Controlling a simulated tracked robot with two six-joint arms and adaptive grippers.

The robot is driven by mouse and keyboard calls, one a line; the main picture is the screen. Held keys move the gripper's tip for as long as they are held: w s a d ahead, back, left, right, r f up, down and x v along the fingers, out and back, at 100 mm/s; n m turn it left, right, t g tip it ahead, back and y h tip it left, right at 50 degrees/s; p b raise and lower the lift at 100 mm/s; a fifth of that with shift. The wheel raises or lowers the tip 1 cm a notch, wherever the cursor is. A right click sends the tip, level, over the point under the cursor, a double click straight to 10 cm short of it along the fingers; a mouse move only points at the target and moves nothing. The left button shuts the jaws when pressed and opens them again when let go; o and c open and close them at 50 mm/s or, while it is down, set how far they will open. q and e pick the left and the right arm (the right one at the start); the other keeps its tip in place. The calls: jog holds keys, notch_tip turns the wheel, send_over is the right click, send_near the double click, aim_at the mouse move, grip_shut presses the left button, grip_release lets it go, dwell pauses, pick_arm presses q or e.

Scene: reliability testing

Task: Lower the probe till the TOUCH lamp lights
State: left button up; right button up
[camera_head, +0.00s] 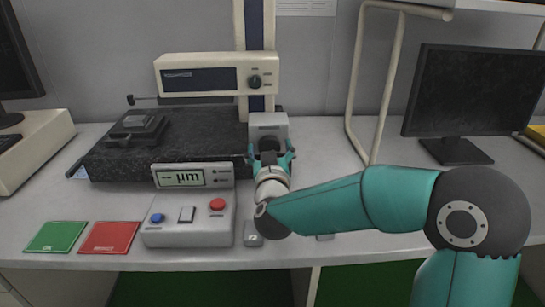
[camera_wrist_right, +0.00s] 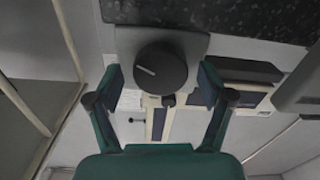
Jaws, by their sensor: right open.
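The measuring unit (camera_head: 205,75) sits on a pale column with a dark strip. Its thin dark probe (camera_head: 148,98) reaches left over a small fixture (camera_head: 138,127) on the black granite plate (camera_head: 185,135). I cannot make out contact with the fixture or a TOUCH lamp. My right gripper (camera_head: 270,160) is open at the grey box (camera_head: 267,122) at the column's foot. In the right wrist view its fingers (camera_wrist_right: 160,82) stand on either side of a round black knob (camera_wrist_right: 160,69) with a white mark, apparently apart from it. My left gripper is not in view.
A display (camera_head: 192,176) reading "µm" stands behind a control box (camera_head: 187,235) with blue and red buttons. Green (camera_head: 56,237) and red (camera_head: 109,237) mats lie left. A small grey block (camera_head: 252,234) sits near my arm. A monitor (camera_head: 470,95) stands right.

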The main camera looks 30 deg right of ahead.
jog(key=v, duration=1.1)
jog(key=shift+s, duration=0.4)
jog(key=shift+a, duration=0.1)
dwell(0.6)
